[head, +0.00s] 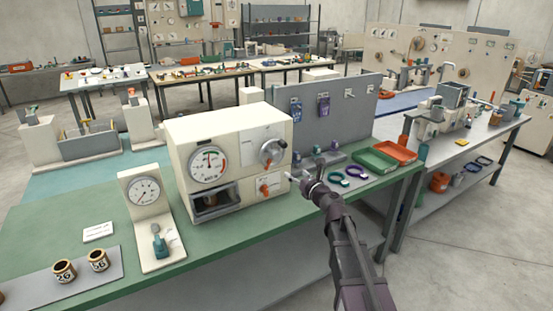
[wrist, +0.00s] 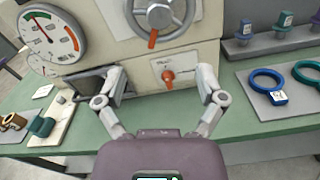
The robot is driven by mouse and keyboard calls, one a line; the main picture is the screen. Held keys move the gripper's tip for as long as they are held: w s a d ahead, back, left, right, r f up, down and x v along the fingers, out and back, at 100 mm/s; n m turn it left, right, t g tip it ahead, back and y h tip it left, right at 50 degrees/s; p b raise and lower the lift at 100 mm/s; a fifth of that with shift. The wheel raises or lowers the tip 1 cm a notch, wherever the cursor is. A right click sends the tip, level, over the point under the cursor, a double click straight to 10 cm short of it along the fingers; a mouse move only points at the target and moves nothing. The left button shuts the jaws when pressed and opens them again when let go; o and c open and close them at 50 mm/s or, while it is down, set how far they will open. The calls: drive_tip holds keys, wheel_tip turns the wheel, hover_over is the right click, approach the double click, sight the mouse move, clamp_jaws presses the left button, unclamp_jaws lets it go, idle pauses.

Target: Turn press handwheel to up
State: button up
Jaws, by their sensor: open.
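A grey handwheel (head: 272,152) is on the front of a cream machine (head: 228,121), right of its large dial. In the wrist view the handwheel (wrist: 160,14) is at the top, partly cut off, with an orange handle pointing down. Below it an orange knob (wrist: 168,76) sits on a white label plate; the knob also shows in the head view (head: 265,189). My gripper (wrist: 161,80) is open and empty, its fingers spread to either side of the knob in the picture and below the handwheel. In the head view my gripper (head: 303,174) is just right of the machine's front. No contact shows.
A gauge stand (head: 146,215) with a teal lever is left of the machine on the green bench. Green (head: 374,162) and orange (head: 397,149) trays and purple and teal rings lie to the right. A grey pegboard panel stands behind. Brown labelled cups stand front left.

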sight(277, 158)
drive_tip(key=x, duration=1.3)
drive_tip(key=shift+w+a, duration=0.15)
drive_tip(key=shift+c, duration=0.2)
drive_tip(key=c, duration=1.1)
